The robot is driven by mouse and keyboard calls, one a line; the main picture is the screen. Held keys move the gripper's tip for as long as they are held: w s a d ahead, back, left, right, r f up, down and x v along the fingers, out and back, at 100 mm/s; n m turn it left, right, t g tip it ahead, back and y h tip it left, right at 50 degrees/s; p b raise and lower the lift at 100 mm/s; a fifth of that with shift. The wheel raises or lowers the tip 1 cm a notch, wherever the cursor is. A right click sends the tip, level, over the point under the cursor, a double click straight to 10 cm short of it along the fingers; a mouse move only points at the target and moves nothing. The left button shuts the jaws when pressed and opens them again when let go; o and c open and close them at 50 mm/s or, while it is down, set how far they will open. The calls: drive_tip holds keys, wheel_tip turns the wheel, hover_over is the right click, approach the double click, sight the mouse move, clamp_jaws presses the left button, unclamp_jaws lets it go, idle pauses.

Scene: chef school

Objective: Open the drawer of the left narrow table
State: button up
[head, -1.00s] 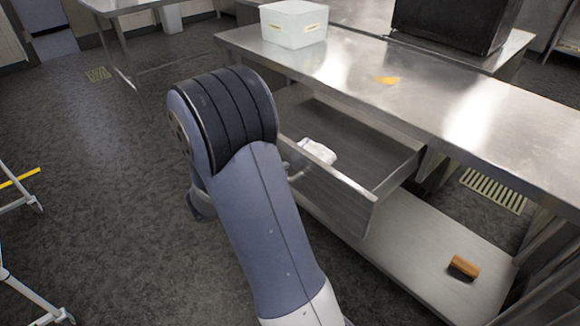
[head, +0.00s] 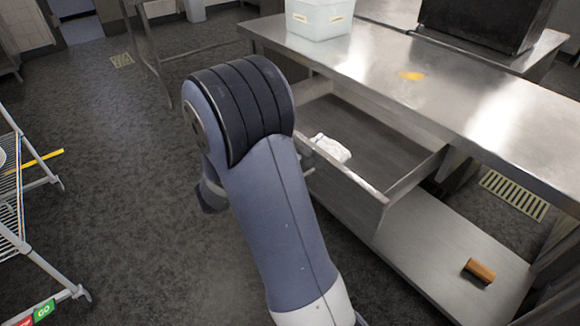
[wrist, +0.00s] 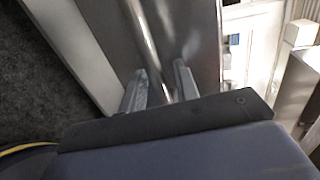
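The left narrow table (head: 345,65) is a steel bench at the upper right in the head view. Its drawer (head: 375,150) is pulled well out, its inside showing. A crumpled white item (head: 332,148) lies in the drawer near the front panel. In the head view my arm hides most of my gripper and the drawer handle. In the wrist view my gripper (wrist: 160,88) has its two fingers on either side of the bar-shaped handle (wrist: 148,35), and they look closed on it.
A pale tub (head: 320,20) and a dark appliance (head: 480,22) stand on the steel tops. A wire rack (head: 25,200) stands at the left. The floor between is clear.

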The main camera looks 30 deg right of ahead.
drive_tip(key=shift+a, duration=0.1)
drive_tip(key=v, duration=1)
drive_tip(key=shift+a+p, duration=0.3)
drive_tip(key=shift+s, duration=0.1)
drive_tip(key=x, duration=1.1)
drive_tip(key=shift+d+r+b, duration=0.15)
drive_tip(key=shift+d+b, duration=0.1)
drive_tip(key=shift+b, duration=0.05)
drive_tip(key=shift+a+r, duration=0.1)
